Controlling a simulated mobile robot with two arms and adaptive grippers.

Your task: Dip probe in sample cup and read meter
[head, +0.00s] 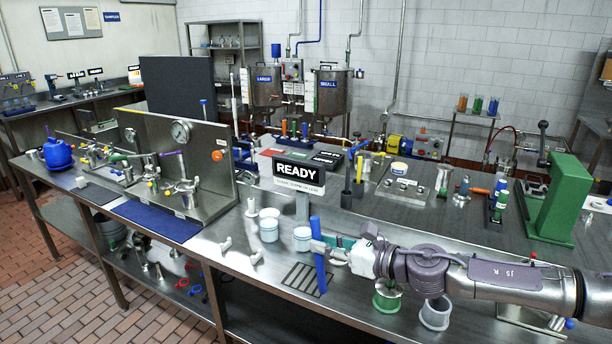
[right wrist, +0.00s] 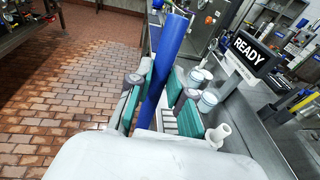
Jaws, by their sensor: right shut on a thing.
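My right gripper (head: 322,243) reaches in from the right and is shut on a blue rod-shaped probe (head: 318,268). The probe stands nearly upright above the bench's front part; it also shows between the fingers in the right wrist view (right wrist: 168,62). Two pale cups with bluish bands stand close by: the left cup (head: 269,230) and the right cup (head: 302,239). The probe is beside the right cup, apart from both cups in the right wrist view. A black display reading READY (head: 299,171) stands on a post behind the cups. My left gripper is not in view.
A slotted grate (head: 304,279) lies in the bench below the probe. Small white fittings (head: 226,244) stand to the left. Green-banded (head: 387,299) and grey-banded (head: 435,314) round parts are under my right arm. A steel gauge panel (head: 200,150) and green press (head: 560,205) flank the area.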

